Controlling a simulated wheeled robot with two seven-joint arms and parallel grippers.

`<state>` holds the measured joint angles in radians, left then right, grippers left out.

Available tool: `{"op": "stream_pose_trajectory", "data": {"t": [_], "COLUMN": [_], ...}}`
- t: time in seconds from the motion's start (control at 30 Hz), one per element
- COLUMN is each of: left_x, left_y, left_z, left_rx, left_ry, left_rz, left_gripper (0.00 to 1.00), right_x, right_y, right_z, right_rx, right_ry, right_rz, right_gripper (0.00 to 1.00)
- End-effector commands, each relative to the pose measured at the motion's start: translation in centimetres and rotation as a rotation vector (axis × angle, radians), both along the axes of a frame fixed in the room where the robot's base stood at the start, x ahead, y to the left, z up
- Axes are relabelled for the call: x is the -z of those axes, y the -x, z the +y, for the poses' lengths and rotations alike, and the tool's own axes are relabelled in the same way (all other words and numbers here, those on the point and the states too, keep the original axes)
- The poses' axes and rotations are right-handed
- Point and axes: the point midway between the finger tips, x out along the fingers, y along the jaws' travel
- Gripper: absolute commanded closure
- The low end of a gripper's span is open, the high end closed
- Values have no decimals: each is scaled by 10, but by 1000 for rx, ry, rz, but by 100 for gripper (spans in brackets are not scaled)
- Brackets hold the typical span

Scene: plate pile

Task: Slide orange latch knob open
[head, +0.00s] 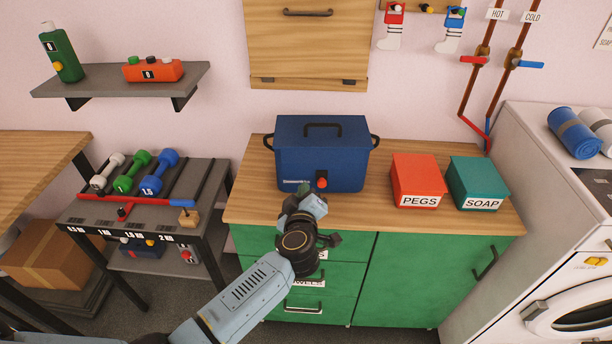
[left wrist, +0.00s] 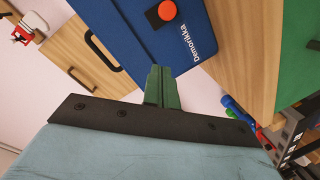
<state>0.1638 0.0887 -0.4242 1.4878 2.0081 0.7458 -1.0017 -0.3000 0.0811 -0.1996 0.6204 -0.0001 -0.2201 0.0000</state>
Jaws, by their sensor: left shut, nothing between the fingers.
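The orange-red latch knob (head: 321,182) sits low on the front of the blue box (head: 340,150). In the left wrist view the knob (left wrist: 167,10) stands on a dark slotted strip on the blue front, beside white lettering. My left gripper (head: 312,200) is in front of the box, just below and left of the knob in the head view. In the left wrist view its green fingers (left wrist: 162,82) are shut together and empty. The tips point toward the box front, with a visible gap to the knob. My right gripper is not in view.
The box stands on a wooden countertop (head: 400,222) over green cabinets. A red PEGS box (head: 417,178) and a teal SOAP box (head: 476,182) stand to its right. A dumbbell rack (head: 140,185) is at left, a washing machine (head: 560,230) at right. Bare counter lies in front of the boxes.

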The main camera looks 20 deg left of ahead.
Motion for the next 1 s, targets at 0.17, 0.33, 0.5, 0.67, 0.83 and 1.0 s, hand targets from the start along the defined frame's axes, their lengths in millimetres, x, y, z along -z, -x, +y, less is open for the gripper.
{"op": "stream_pose_trajectory", "data": {"t": [0.17, 0.33, 0.5, 0.67, 0.83, 1.0], "left_x": [-5, -7, -7, -7, -7, 5], "left_y": [29, 40, 42, 42, 41, 44], "left_z": [-10, -13, -14, -14, -13, -11], "left_rx": [0, 0, 0, 0, 0, 10], "left_ry": [0, 0, 0, 0, 0, -34], "left_rz": [1, 1, 0, 0, 0, -1], "left_gripper": [100, 100, 100, 100, 100, 100], "right_x": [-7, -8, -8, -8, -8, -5], "right_y": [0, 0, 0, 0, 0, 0], "right_z": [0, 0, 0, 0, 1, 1], "right_rx": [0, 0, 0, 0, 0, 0], "right_ry": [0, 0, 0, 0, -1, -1], "right_rz": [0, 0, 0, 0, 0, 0], "right_gripper": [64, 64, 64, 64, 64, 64]}}
